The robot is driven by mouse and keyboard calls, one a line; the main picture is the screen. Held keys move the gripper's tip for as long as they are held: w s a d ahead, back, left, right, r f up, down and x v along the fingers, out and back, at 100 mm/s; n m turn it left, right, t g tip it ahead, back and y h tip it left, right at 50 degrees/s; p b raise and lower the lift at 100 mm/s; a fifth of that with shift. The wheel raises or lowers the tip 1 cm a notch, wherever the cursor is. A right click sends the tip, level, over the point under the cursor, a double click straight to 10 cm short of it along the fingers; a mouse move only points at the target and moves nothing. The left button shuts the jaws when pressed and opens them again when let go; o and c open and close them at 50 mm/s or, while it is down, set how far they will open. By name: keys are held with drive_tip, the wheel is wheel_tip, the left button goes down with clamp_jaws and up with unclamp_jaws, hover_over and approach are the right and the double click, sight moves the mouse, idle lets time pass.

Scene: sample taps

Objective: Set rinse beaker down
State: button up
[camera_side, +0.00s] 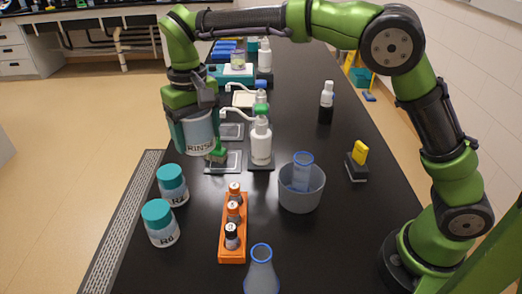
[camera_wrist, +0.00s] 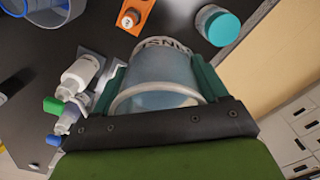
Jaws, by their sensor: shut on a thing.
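The rinse beaker (camera_side: 201,134) is a pale, translucent vessel with its label partly readable, at the left side of the black bench in the side view. My gripper (camera_side: 196,122) is shut on it, with a teal finger on either side. In the wrist view the beaker (camera_wrist: 158,80) fills the space between the fingers of my gripper (camera_wrist: 158,86), and its open rim faces the camera. The beaker looks upright in the side view. I cannot tell whether its base touches the bench.
White tap bottles (camera_side: 261,141) with small trays (camera_side: 233,167) stand just right of the beaker. Teal-capped jars (camera_side: 160,222), an orange vial rack (camera_side: 233,240), a flask (camera_side: 261,272) and a grey tub (camera_side: 302,196) stand nearer the camera. Bare bench (camera_side: 330,240) lies right of the flask.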

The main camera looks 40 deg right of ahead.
drive_tip(key=w+d+m, duration=0.1)
drive_tip(key=w+d, duration=0.1)
drive_tip(key=d, duration=0.8)
drive_tip(key=w+d+m, duration=0.1)
drive_tip(key=w+d, duration=0.1)
drive_tip(key=d, duration=0.7)
drive_tip(key=m, duration=0.3)
hover_over(297, 147)
wheel_tip(297, 147, down, 16)
drive_tip(key=shift+d+f, duration=0.1)
drive_tip(key=shift+f, duration=2.4)
drive_tip(key=o, duration=0.7)
drive_tip(key=shift+f, duration=0.15)
drive_tip(key=o, duration=0.4)
drive_tip(key=shift+o, duration=0.2)
